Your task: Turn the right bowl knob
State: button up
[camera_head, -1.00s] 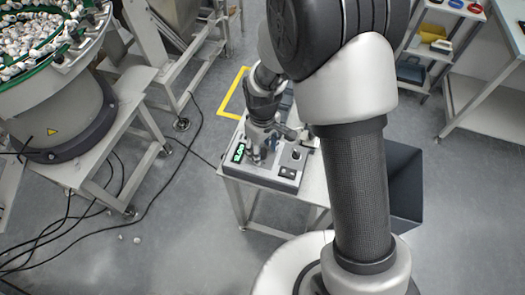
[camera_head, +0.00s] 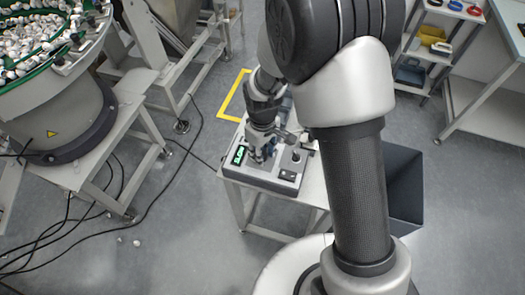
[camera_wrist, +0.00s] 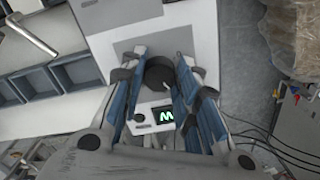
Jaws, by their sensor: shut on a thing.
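A control box (camera_head: 262,178) with a sloped grey panel stands on a small white stand. My gripper (camera_head: 260,155) points down onto its panel. In the wrist view, the blue-padded fingers of my gripper (camera_wrist: 160,70) are closed on both sides of a dark round knob (camera_wrist: 158,76). The fingers hide the knob's sides, and I cannot read its setting.
A black lever or knob (camera_head: 296,156) and a dark switch (camera_head: 288,175) are on the panel to the gripper's right. A bowl feeder (camera_head: 60,110) full of white caps stands at the left. Cables lie on the floor. A dark bin (camera_head: 405,185) is right of the stand.

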jog(key=shift+m, duration=0.3)
jog(key=shift+c, duration=0.4)
jog(key=shift+m+p, duration=0.55)
jog(key=shift+m, duration=2.05)
jog(key=o, duration=1.1)
jog(key=shift+c, duration=0.2)
jog(key=shift+r, duration=0.1)
notch_tip(320, 180, up, 12)
